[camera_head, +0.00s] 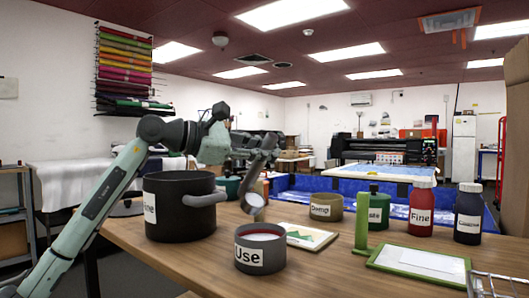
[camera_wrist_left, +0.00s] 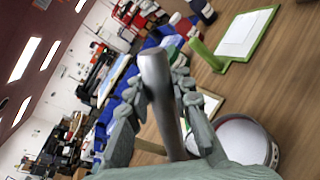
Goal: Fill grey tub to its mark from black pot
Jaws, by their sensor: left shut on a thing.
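The black pot (camera_head: 185,228), labelled "Fine", stands on the wooden table at the left; its inside is hidden. The grey tub (camera_head: 275,262), labelled "Use", stands in front and to the right of it, with white stuff and a red line inside. The tub also shows in the left wrist view (camera_wrist_left: 272,152). My left gripper (camera_head: 262,152) is shut on the grey handle of a ladle (camera_head: 256,200), also seen in the left wrist view (camera_wrist_left: 158,85). The ladle hangs tilted, its pale-faced bowl above and behind the tub. My right gripper is not in view.
A tan tub (camera_head: 326,209), green jar (camera_head: 376,216), red bottle (camera_head: 421,222) and dark bottle (camera_head: 467,230) stand along the back right. A picture card (camera_head: 305,237) and a green-framed screen (camera_head: 420,265) lie on the table. A teal pot (camera_head: 229,187) is behind the black pot.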

